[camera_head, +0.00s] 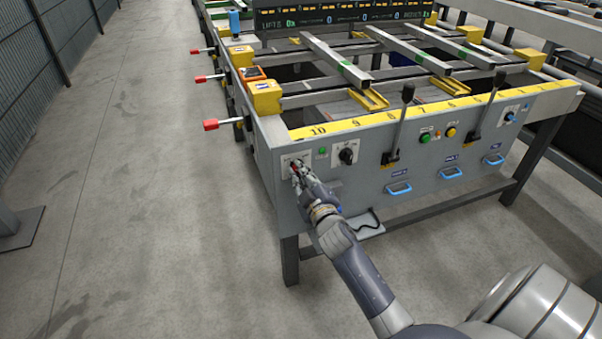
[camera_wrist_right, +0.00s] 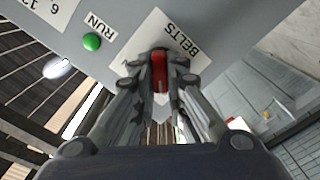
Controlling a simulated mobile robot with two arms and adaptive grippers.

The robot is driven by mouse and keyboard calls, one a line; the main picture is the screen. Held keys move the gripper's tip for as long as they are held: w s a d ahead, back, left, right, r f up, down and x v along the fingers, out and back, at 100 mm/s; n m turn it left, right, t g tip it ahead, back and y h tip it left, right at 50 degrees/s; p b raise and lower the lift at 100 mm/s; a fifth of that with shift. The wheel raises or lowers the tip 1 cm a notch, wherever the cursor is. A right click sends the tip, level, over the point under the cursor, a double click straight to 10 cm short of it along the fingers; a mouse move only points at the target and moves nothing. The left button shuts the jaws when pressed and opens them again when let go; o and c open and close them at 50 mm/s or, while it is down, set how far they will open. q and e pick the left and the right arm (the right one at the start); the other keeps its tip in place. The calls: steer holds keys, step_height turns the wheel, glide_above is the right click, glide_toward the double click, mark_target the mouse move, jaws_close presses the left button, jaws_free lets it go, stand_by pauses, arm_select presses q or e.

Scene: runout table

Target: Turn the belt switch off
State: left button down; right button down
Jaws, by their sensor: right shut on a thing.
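The belt switch is a red knob (camera_wrist_right: 159,72) on a white plate lettered BELTS (camera_wrist_right: 180,38), seen in the right wrist view. In the head view the plate (camera_head: 288,160) is at the left end of the grey front panel, and the knob is mostly hidden by my gripper. My right gripper (camera_head: 298,170) reaches the panel there. In the wrist view its fingers (camera_wrist_right: 161,82) are closed around the red knob, one on each side. The knob's marked positions are mostly covered. My left gripper is not in view.
A green RUN light (camera_head: 322,150) and a black rotary knob (camera_head: 347,155) sit just right of the plate. Two black levers (camera_head: 400,125) and blue handles (camera_head: 399,189) are farther right. Red-tipped levers (camera_head: 211,125) stick out from the left side. The floor at left is clear.

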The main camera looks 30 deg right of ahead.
steer(key=c, duration=1.6)
jaws_free()
steer(key=v, duration=1.2)
steer(key=shift+a, duration=0.1)
